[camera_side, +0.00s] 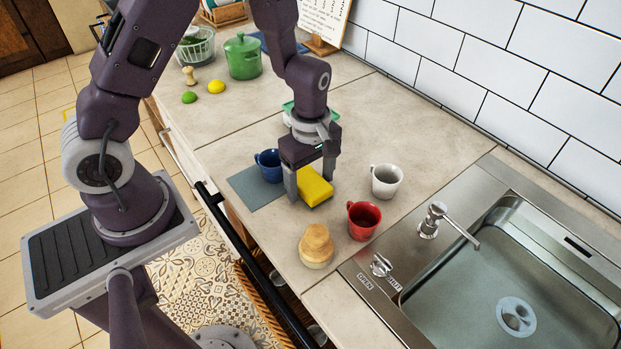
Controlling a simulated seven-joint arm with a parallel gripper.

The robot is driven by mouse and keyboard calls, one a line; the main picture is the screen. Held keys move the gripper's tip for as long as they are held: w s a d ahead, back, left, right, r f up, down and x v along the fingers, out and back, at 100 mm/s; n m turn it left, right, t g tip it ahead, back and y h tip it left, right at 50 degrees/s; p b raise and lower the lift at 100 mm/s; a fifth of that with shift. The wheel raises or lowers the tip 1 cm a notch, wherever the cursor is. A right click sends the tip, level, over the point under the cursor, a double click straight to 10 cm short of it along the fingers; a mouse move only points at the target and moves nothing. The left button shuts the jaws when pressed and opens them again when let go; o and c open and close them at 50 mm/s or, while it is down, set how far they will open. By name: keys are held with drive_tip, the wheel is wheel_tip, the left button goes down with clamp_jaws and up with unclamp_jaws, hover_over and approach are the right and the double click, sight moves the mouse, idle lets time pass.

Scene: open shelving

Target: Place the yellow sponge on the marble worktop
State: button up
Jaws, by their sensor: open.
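The yellow sponge (315,187) lies on the pale marble worktop (231,199), with a thin green edge showing underneath. My gripper (309,190) points down over it, with one finger at the sponge's left end and the other behind it near its far right side. The jaws are open and the sponge sits between or just below the fingers. I cannot tell whether either finger touches it.
A blue mug (269,165) stands on a grey mat (251,187) left of my gripper. The sink (470,285) is at the right. A green pot (243,57) stands at the back.

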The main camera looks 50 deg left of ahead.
sight(311, 182)
wheel_tip(311, 182, up, 12)
drive_tip(key=s+r+m+t, duration=0.5)
drive_tip(key=s+r+m, duration=0.8)
drive_tip(key=s+m, duration=0.3)
drive_tip(key=shift+s+a+r+m+t, duration=0.2)
drive_tip(key=shift+a+r+m+t, duration=0.15)
drive_tip(key=shift+m, duration=0.65)
